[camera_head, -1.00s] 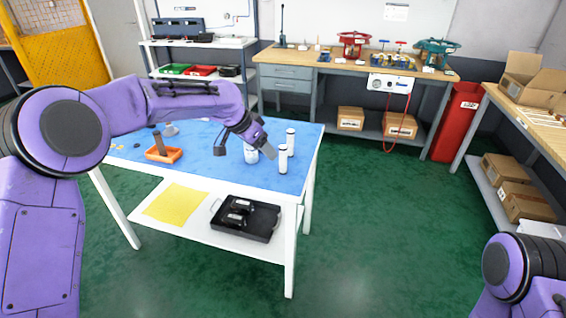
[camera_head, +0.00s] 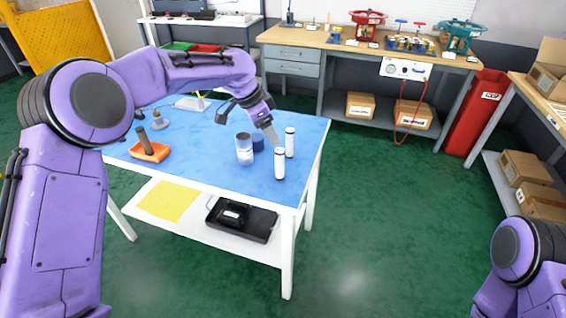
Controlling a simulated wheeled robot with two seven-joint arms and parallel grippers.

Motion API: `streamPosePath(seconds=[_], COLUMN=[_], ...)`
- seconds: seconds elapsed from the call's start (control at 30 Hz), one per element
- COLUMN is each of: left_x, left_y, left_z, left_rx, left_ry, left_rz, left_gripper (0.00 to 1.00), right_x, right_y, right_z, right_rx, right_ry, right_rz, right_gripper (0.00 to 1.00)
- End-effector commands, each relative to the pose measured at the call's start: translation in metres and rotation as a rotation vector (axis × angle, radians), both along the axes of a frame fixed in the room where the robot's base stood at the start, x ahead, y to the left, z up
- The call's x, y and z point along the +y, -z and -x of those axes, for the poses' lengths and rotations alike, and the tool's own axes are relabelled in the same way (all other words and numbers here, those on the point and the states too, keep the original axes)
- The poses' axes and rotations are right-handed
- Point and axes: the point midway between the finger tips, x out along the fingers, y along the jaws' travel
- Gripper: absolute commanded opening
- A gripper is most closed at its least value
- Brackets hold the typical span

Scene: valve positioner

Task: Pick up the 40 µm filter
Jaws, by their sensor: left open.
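Two white cylinders with dark bands stand upright at the right end of the blue-topped table (camera_head: 210,178). The front cylinder (camera_head: 280,165) is nearer the table's front edge and the rear cylinder (camera_head: 290,143) is just behind and right. They look like filters, but I cannot read a 40 µm marking on either. My left gripper (camera_head: 274,138) is open and empty, pointing down and right, just above and behind the front cylinder and left of the rear one. I cannot tell whether it touches either. My right gripper is out of view; only part of that arm shows.
An orange tray (camera_head: 150,155) with a brown-handled tool lies further left. A black tray (camera_head: 258,224) sits on the lower shelf. Floor right of the table is clear.

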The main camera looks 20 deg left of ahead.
Motion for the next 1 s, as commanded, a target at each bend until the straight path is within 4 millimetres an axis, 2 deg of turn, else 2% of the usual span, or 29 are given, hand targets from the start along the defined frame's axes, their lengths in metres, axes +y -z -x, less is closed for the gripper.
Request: streamPosePath(seconds=[0.23, 0.4, 0.5, 0.7, 0.77, 0.9, 1.0], left_x=[-0.008, -0.018, -0.021, -0.023, -0.022, -0.022, -0.022], left_y=[0.031, 0.059, 0.068, 0.070, 0.070, 0.070, 0.069], left_z=[-0.008, -0.017, -0.019, -0.020, -0.020, -0.020, -0.020], left_rx=[0.002, 0.003, -0.001, -0.002, -0.002, -0.002, -0.002], left_ry=[-0.003, -0.002, 0.000, 0.001, 0.001, 0.001, 0.001], left_rz=[-0.001, 0.000, -0.001, 0.000, 0.000, 0.000, 0.000], left_gripper=[0.62, 0.62, 0.62, 0.62, 0.46, 0.01, 0.00], right_x=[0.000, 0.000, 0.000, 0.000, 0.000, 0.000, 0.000], right_y=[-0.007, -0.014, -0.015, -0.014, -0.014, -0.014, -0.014], right_z=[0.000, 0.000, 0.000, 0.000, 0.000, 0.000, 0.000], right_rx=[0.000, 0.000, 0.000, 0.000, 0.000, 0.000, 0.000], right_ry=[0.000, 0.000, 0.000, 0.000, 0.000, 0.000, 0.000], right_rz=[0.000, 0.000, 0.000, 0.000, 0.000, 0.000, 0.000], right_gripper=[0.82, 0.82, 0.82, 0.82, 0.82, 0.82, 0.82])
